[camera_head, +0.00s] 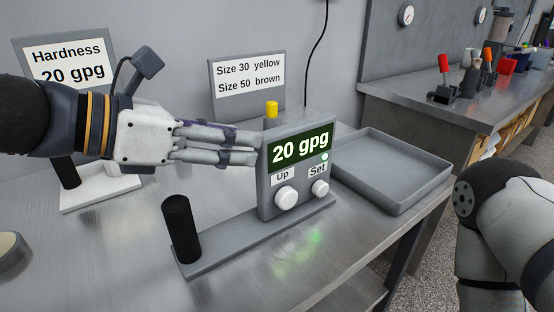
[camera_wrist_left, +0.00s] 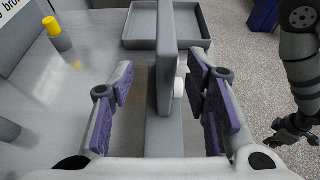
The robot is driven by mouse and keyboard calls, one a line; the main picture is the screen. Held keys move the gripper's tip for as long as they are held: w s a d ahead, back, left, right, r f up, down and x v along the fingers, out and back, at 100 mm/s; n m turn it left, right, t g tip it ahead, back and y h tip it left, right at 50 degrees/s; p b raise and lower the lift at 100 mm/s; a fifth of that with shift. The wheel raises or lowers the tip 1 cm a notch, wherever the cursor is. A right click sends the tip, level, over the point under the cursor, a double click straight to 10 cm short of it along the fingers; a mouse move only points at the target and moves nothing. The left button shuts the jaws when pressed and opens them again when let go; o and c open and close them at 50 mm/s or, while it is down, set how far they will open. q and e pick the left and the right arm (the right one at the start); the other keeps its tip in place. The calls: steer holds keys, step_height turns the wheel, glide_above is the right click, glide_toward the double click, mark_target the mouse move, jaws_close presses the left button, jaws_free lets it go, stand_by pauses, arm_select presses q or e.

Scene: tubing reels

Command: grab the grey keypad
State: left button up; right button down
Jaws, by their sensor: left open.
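The grey keypad (camera_head: 298,165) stands upright on a long grey base plate (camera_head: 225,250) on the metal bench. Its dark display reads "20 gpg", with white Up and Set knobs below. My left gripper (camera_head: 256,148) is open at the keypad's left edge. In the left wrist view, the keypad (camera_wrist_left: 166,60) shows edge-on between the open fingers, with gaps on both sides and a white knob facing the right finger. My right gripper (camera_wrist_left: 290,132) is small and dark at the right of the left wrist view; its jaw opening is unclear.
A black upright handle (camera_head: 181,228) rises from the plate's near end. A shallow grey tray (camera_head: 395,180) lies right of the keypad. A yellow-capped post (camera_head: 271,110) and a size sign (camera_head: 247,85) stand behind. The bench front is clear.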

mark_target(258, 150)
arm_select(q)
steer(key=x, duration=0.3)
steer(key=s+b+x, duration=0.1)
steer(key=x, duration=0.1)
steer(key=shift+d+f, duration=0.35)
steer(key=x, duration=0.2)
steer(key=b+x, duration=0.1)
steer(key=x, duration=0.1)
steer(key=r+x, duration=0.1)
steer(key=x, duration=0.1)
steer(key=shift+w, duration=0.35)
steer(key=shift+r, duration=0.15)
jaws_close()
arm_select(e)
steer(key=shift+g, duration=0.7)
steer(key=s+f, duration=0.2)
steer(key=s, duration=0.2)
steer(key=shift+s+f, duration=0.1)
steer(key=shift+f, duration=0.3)
